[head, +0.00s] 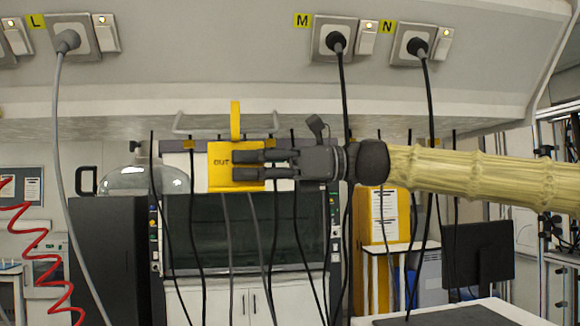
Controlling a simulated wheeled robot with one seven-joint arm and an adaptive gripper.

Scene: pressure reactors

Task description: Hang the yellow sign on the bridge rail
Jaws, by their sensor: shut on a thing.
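The yellow sign (219,182) is a flat plate with dark lettering that seems to read "OUT", partly covered by my fingers. A narrow yellow hook strip (235,120) rises from its top edge. My gripper (246,165) comes in from the right and is shut on the sign's right part, holding it upright. A thin grey rail (205,113) with bent ends runs under the overhead panel. In the picture the hook strip crosses in front of this rail and its top shows above it. I cannot tell whether they touch.
The overhead panel (210,60) carries sockets with plugs. A grey cable (59,120) and black cables (343,100) hang down, some close to my gripper and arm. A red coiled hose (40,240) hangs at left. A dark-windowed cabinet (245,240) stands behind.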

